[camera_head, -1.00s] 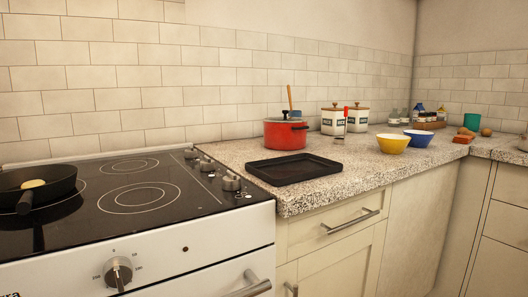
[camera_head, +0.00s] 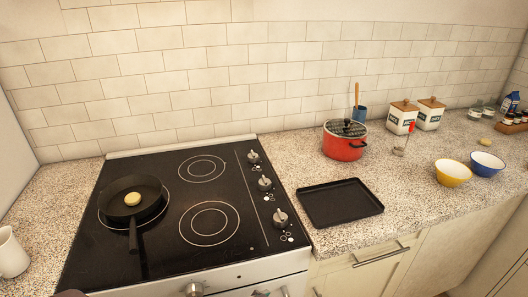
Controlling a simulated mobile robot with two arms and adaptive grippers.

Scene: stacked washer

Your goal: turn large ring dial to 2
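A black cooktop (camera_head: 170,245) stands at the left of the view. Along its right edge is a row of three grey dials: a back dial (camera_head: 253,157), a middle dial (camera_head: 265,184) and a front dial (camera_head: 280,217). Small white marks and ring symbols lie beside them, too small to read. A front ring (camera_head: 209,237) looks larger than the back ring (camera_head: 202,177). Another dial (camera_head: 194,290) on the oven front is cut off by the bottom edge. Which dial is the large ring dial, I cannot tell. Neither of my grippers is clearly in view.
A black pan (camera_head: 118,198) with a yellowish piece in it sits on the left burner. A black tray (camera_head: 340,203), a red pot (camera_head: 343,148), canisters (camera_head: 402,120) and bowls (camera_head: 452,173) stand on the right counter. A white mug (camera_head: 10,255) is at the left edge.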

